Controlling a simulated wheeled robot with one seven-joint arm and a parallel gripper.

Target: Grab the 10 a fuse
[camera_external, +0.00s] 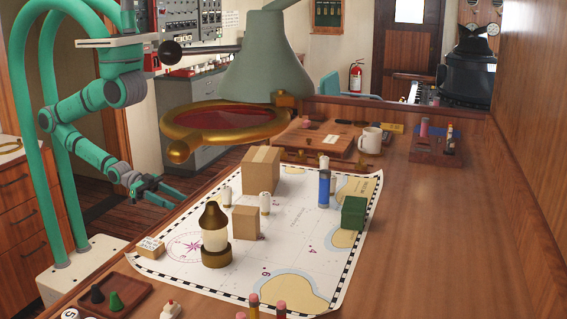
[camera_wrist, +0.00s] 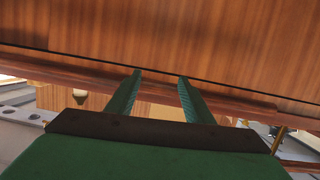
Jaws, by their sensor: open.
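Small white cylinders that look like fuses stand on the chart in the external view: one at the left (camera_external: 227,196) and one right of it (camera_external: 265,203), behind a small cardboard box. Their markings are too small to read, so I cannot tell which is the 10 A fuse. My gripper (camera_external: 174,194) is left of the table, beyond its left edge and apart from the cylinders. In the wrist view my gripper (camera_wrist: 160,76) is open and empty, its two green fingers apart in front of wood panelling. No fuse is recognisable in the wrist view.
The chart (camera_external: 310,262) holds a brass lantern (camera_external: 215,238), cardboard boxes (camera_external: 261,169) (camera_external: 246,222), a blue cylinder (camera_external: 324,188) and a green box (camera_external: 353,213). A large lamp-like magnifier (camera_external: 225,122) overhangs the table's back left. The table's right side (camera_external: 440,245) is clear.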

